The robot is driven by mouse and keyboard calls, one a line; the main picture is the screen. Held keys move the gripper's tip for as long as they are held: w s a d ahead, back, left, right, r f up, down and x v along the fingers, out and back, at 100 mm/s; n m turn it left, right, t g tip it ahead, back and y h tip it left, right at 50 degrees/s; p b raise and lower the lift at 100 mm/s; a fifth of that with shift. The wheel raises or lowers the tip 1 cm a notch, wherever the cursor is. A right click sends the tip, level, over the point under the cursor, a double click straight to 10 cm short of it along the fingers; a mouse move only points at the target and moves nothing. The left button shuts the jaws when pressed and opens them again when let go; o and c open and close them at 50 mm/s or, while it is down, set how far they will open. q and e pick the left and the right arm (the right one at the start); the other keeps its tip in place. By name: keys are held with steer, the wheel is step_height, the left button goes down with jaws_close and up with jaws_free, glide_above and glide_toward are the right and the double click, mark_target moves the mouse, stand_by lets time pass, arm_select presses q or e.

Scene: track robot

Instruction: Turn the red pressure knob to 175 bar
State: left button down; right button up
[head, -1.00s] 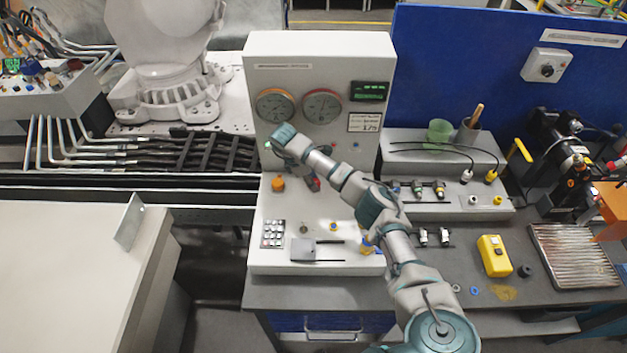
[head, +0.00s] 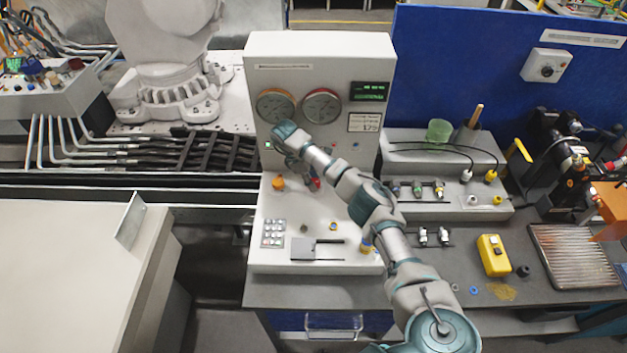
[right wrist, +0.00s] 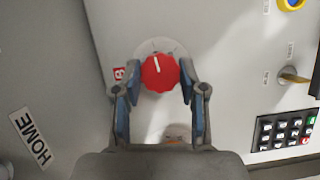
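The red knob (head: 314,184) is on the pale control panel (head: 345,215), partly hidden by my right arm in the head view. In the right wrist view the red knob (right wrist: 159,75) has a white mark pointing up and slightly left. My right gripper (right wrist: 157,70) is open, with one fingertip on each side of the knob. I cannot tell whether the fingers touch it. In the head view my right gripper (head: 300,170) is mostly hidden by its wrist. Two round gauges (head: 276,105) (head: 321,105) and a green display (head: 369,91) are above; their readings are too small. A sign (head: 364,122) reads 175.
An orange knob (head: 278,183) is left of the red one. A keypad (head: 273,233) and a small grey plate (head: 303,248) lie lower on the panel. A yellow box (head: 494,255) and several connectors are on the bench to the right.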

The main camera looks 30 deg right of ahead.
steer(key=o, duration=0.3)
steer(key=shift+w+a+f, duration=0.1)
steer(key=shift+w, duration=0.1)
steer(key=shift+o, duration=0.2)
steer(key=v, duration=0.7)
steer(key=shift+w+r, duration=0.2)
steer(key=shift+a, duration=0.1)
